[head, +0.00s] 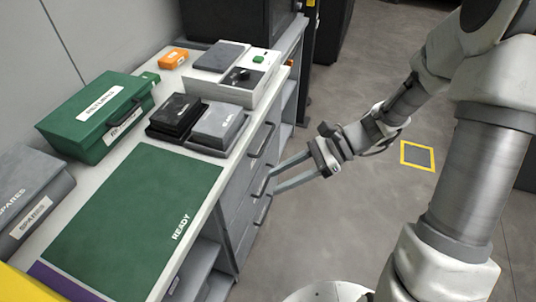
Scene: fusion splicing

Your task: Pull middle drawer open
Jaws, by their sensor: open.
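A grey drawer unit (240,191) is built into the side of the workbench, with several drawers stacked one above another, each with a bar handle. The middle drawer's handle (262,182) is partly hidden by my fingers. The top handle (262,140) is above it and a lower handle (264,210) is below. The drawers look shut. My gripper (273,181) is open, with its two long fingers pointing left at the drawer fronts. The fingertips are at the middle handle. I cannot tell whether they touch it or are around it.
On the bench are a green mat (135,205) marked READY, a green RETURNS box (88,118), a grey SPARES box (30,190), dark and grey cases (218,126) and a white device (225,88). Floor right of the drawers is clear, with a yellow-edged square (417,156).

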